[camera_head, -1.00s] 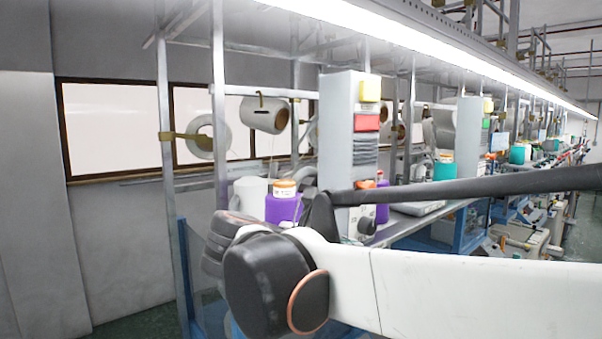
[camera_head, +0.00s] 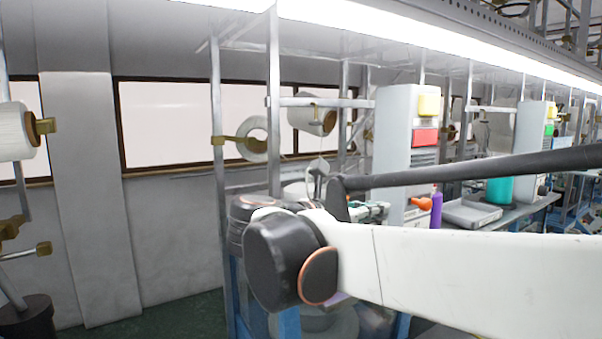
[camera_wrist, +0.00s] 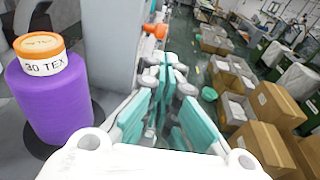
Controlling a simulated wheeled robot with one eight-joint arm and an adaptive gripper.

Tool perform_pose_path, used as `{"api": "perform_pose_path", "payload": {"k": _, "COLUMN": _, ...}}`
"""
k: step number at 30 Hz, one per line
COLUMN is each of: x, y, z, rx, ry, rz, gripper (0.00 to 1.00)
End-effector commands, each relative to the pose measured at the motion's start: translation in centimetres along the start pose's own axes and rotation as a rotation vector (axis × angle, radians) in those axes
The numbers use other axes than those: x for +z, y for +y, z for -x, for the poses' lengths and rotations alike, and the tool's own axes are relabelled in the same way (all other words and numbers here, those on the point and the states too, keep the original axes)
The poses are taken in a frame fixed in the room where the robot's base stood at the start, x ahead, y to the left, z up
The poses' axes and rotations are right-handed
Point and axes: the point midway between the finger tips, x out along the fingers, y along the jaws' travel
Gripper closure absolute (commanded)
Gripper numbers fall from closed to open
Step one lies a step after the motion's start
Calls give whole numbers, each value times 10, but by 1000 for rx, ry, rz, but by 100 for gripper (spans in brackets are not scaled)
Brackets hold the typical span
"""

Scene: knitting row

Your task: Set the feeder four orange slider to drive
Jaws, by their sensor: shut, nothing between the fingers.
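An orange slider-like part (camera_head: 422,203) sticks out low on the front of the grey feeder column (camera_head: 393,140) in the head view. It also shows in the wrist view (camera_wrist: 155,30), just beyond my fingertips and a little left of them. No feeder number is readable, so I cannot tell which feeder this is. My gripper (camera_wrist: 166,68), with teal finger pads, is shut and empty in the wrist view. It points toward the orange part and seems apart from it. In the head view my arm hides most of the area below the column.
A purple yarn cone (camera_wrist: 55,100) with an orange-topped label reading "30 TEX" stands close left of my gripper. Cardboard boxes (camera_wrist: 255,135) lie along the floor at right.

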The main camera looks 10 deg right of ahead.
Motion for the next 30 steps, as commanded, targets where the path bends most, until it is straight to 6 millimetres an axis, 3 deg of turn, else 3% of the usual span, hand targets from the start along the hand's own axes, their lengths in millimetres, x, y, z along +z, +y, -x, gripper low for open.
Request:
{"api": "perform_pose_path", "payload": {"k": 12, "x": 3, "y": 2, "z": -80, "rx": -5, "ry": 0, "rz": -2, "gripper": 100}}
{"api": "perform_pose_path", "payload": {"k": 18, "x": 2, "y": 2, "z": -110, "rx": -3, "ry": 0, "rz": -1, "gripper": 100}}
{"api": "perform_pose_path", "payload": {"k": 30, "x": 0, "y": 3, "z": -127, "rx": 0, "ry": 1, "rz": -1, "gripper": 100}}
